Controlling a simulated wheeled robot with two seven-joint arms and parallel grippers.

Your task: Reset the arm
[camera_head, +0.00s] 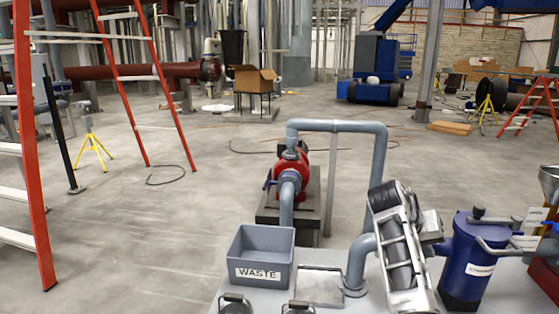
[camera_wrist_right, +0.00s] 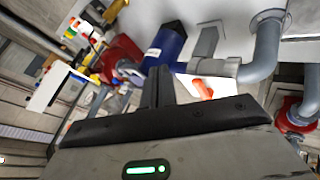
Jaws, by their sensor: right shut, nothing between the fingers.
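My right gripper (camera_wrist_right: 158,72) shows in the right wrist view, with its dark fingers together and nothing between them. The blue canister (camera_wrist_right: 166,45) lies beyond the fingertips, and I see no contact with it. A grey pipe (camera_wrist_right: 265,60) stands to the right of the fingers. In the head view a silver-and-black assembly stands tilted between the grey pipe and the blue canister (camera_head: 474,260); I cannot make out fingertips there, and it hides part of the pipe. My left gripper is in neither view.
On the grey table stand a WASTE bin (camera_head: 262,274), a flat metal tray (camera_head: 320,287) and the grey pipe (camera_head: 336,127) looping from the red pump (camera_head: 290,172). T-handles and white tags crowd the right side. A red ladder (camera_head: 32,170) stands at left; open floor lies between.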

